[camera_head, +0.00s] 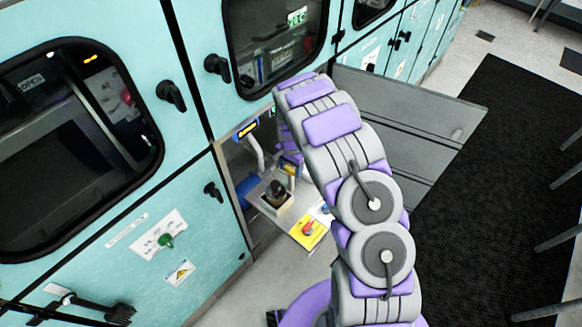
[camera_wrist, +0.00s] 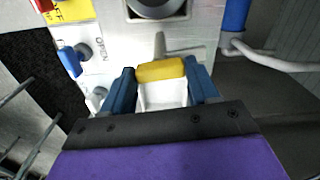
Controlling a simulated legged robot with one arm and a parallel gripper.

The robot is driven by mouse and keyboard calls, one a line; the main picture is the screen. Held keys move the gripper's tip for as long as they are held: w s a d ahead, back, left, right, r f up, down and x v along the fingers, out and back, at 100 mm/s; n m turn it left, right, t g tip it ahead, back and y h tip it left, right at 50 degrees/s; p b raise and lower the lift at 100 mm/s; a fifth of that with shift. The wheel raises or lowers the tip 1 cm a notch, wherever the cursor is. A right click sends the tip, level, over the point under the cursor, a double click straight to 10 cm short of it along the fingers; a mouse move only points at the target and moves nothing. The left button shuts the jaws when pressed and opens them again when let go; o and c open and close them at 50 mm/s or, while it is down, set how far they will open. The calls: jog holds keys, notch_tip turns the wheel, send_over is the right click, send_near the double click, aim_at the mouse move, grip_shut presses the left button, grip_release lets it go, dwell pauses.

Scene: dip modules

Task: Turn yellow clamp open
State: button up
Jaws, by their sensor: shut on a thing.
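The yellow clamp (camera_wrist: 161,70) shows in the wrist view as a short yellow bar on a pale mount, at the top of the gap between my fingers. My gripper (camera_wrist: 158,78) has a dark blue finger on each side of it and is shut on it. The clamp's lower parts are partly hidden by the gripper body. In the head view my arm covers much of this area, and I cannot make out the grip there.
A pale panel (camera_head: 305,236) with a yellow-and-red switch sits inside the open cabinet. A dark round part (camera_wrist: 155,6), a blue lever (camera_wrist: 70,61) and a blue-ended pipe (camera_wrist: 235,18) are close to my gripper. The open grey door (camera_head: 400,115) stands right of the arm.

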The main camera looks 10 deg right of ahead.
jog(key=shift+w+m, duration=0.1)
jog(key=shift+m, duration=0.5)
jog(key=o, duration=1.1)
jog(key=shift+c, duration=0.2)
jog(key=shift+r, duration=0.15)
notch_tip(320, 180, up, 17)
jog(key=p, duration=0.2)
jog(key=shift+a, duration=0.1)
